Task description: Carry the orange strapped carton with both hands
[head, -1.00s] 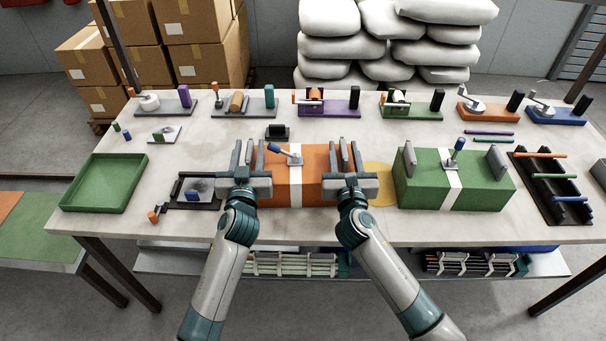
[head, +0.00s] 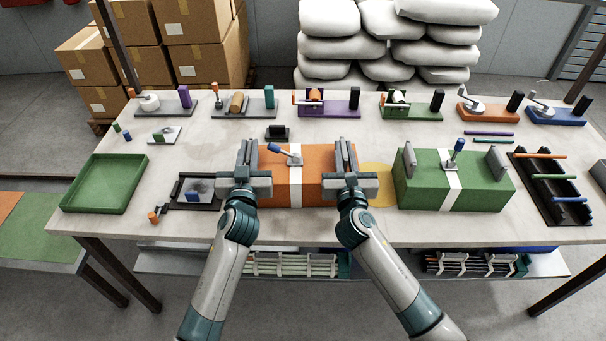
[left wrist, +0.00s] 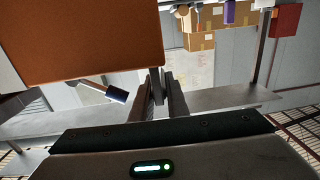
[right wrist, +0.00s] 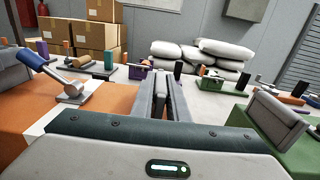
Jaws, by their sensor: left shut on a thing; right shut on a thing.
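The orange carton (head: 315,188) with a white strap (head: 295,188) sits on the table between my two arms. A blue-handled clamp (head: 285,153) stands on its top. My left gripper (head: 246,155) is shut on the carton's left grey upright plate, seen between the fingers in the left wrist view (left wrist: 158,90). My right gripper (head: 345,155) is shut at the carton's right end; its fingers (right wrist: 161,90) are close together in the right wrist view, and the plate between them is mostly hidden.
A green strapped carton (head: 425,192) stands close on the right, past a yellow disc (head: 379,188). A black fixture (head: 190,192) and a green tray (head: 104,182) lie to the left. Several devices line the table's back. A small black block (head: 277,133) stands behind the carton.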

